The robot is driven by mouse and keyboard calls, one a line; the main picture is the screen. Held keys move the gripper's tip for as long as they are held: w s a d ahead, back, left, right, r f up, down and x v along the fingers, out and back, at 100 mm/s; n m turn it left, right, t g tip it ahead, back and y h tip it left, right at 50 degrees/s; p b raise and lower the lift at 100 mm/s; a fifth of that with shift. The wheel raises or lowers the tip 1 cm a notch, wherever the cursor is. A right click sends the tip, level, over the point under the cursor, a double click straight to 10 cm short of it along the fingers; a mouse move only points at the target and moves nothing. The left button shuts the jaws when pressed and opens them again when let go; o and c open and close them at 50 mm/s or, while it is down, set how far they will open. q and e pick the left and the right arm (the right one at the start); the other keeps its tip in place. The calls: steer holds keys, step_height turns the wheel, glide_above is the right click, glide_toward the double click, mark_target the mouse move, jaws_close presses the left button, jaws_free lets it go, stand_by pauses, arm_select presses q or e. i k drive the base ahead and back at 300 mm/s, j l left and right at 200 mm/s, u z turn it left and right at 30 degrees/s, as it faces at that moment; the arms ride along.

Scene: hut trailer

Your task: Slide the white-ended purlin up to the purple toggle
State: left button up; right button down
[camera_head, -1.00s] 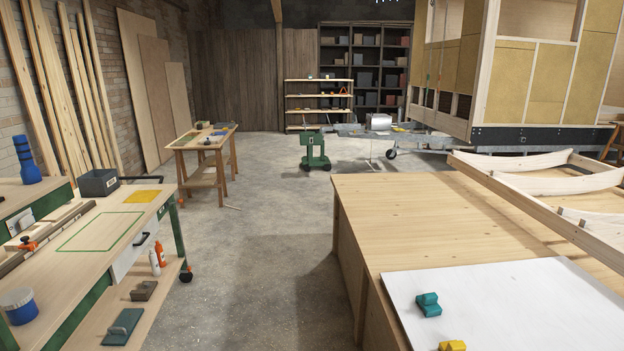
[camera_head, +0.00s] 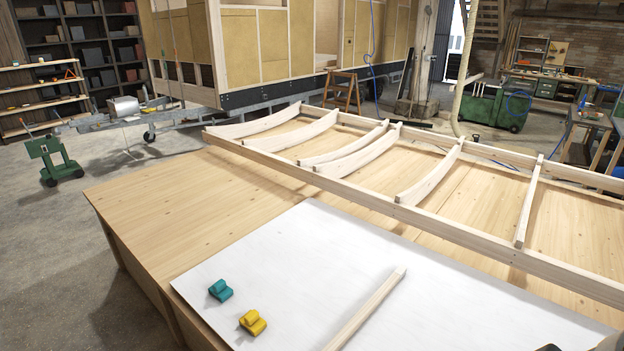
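A pale wooden bar (camera_head: 368,309) lies on the white sheet (camera_head: 300,245) and runs out of the bottom of the picture. Its far end looks whitish, so it may be the white-ended purlin; its near end is cut off. A teal toggle (camera_head: 220,290) and a yellow toggle (camera_head: 253,322) sit on the sheet's left part, apart from the bar. I see no purple toggle. Neither of my grippers shows clearly; only small dark and pale slivers, too cut off to name, show at the bottom right edge.
A wooden frame (camera_head: 400,208) with several curved ribs and one straight bar (camera_head: 529,205) lies on the big wooden table (camera_head: 150,200) behind the sheet. A green cart (camera_head: 50,160) stands on the floor at left. The sheet between toggles and bar is clear.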

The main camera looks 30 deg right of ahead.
mark_target(347, 332)
steer(key=z, duration=1.2)
